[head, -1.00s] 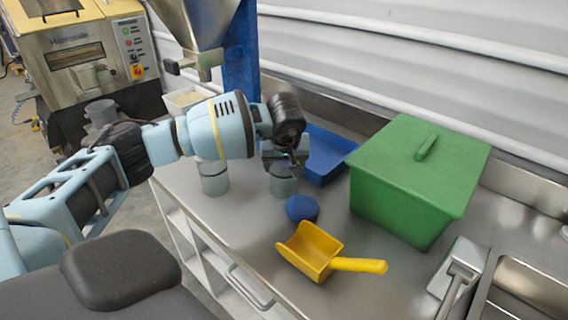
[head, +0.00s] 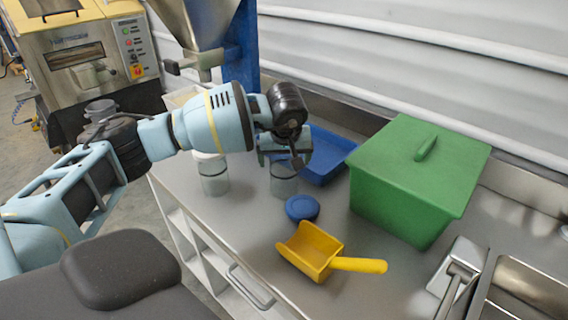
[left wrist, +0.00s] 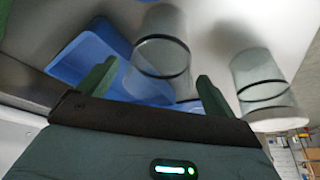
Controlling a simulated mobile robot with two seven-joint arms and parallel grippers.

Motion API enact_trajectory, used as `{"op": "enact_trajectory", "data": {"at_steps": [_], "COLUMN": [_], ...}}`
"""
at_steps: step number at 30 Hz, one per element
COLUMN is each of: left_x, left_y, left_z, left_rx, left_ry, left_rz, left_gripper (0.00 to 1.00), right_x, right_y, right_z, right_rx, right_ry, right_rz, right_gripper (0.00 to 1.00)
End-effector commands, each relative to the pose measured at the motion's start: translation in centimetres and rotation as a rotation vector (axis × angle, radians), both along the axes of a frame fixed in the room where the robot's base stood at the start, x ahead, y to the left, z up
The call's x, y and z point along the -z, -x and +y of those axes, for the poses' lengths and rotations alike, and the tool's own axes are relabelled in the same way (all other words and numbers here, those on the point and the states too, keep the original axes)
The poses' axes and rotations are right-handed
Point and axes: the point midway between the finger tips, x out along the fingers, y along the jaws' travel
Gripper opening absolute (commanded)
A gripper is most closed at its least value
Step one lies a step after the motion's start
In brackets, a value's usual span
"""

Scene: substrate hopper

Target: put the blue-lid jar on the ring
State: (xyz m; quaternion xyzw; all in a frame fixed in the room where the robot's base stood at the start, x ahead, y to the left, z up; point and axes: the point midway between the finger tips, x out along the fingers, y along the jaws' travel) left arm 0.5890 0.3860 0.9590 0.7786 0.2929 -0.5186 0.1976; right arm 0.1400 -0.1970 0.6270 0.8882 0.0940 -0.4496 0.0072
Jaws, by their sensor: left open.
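A clear jar with a dark band (head: 284,182) stands on the steel counter under my left gripper, and its top is hidden in the head view. In the left wrist view the jar (left wrist: 162,55) shows beyond and between the fingers, with a blue lid at its near end. My left gripper (head: 292,162) is open, and its green fingertips (left wrist: 150,80) are on either side of the lid end. I cannot tell whether they touch it. A round blue piece (head: 302,208) lies in front of the jar; I cannot tell if it is the ring.
A white-lidded jar (head: 214,178) stands to the left. A blue tray (head: 330,160) is behind, a green lidded bin (head: 405,200) to the right. A yellow scoop (head: 315,252) lies in front. A steel hopper (head: 200,30) hangs at the back left.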

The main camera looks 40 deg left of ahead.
Motion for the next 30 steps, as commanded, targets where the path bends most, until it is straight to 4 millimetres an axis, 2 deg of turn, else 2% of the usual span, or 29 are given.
{"op": "enact_trajectory", "data": {"at_steps": [3, 9, 15, 21, 25, 28, 30], "left_x": [-2.6, -6.0, -8.0, -8.4, -8.2, -7.3, -6.3], "left_y": [0.6, 1.8, 2.4, 2.6, 2.5, 1.9, 1.4], "left_z": [-0.7, -1.6, -2.2, -2.3, -2.8, -4.8, -7.3], "left_rx": [0.001, 0.001, -0.001, -0.001, 0.01, 0.054, 0.102], "left_ry": [0.001, 0.0, 0.0, 0.001, 0.016, 0.08, 0.162], "left_rz": [-0.006, -0.004, -0.002, 0.0, -0.003, -0.021, -0.044], "left_gripper": [0.92, 0.92, 0.92, 0.92, 0.95, 0.95, 0.95], "right_x": [-0.2, -0.4, -0.5, -0.4, -0.5, -0.8, -1.1], "right_y": [-0.1, -0.3, -0.2, -0.1, -0.1, -0.3, -0.5], "right_z": [0.0, 0.0, 0.0, 0.0, 0.0, -0.1, -0.1], "right_rx": [-0.001, 0.0, 0.0, 0.0, 0.0, 0.0, -0.001], "right_ry": [0.0, 0.0, 0.0, 0.001, 0.0, 0.002, 0.001], "right_rz": [-0.004, -0.007, -0.007, -0.005, -0.006, -0.01, -0.017], "right_gripper": [0.98, 0.98, 0.98, 0.98, 0.98, 0.98, 0.98]}}
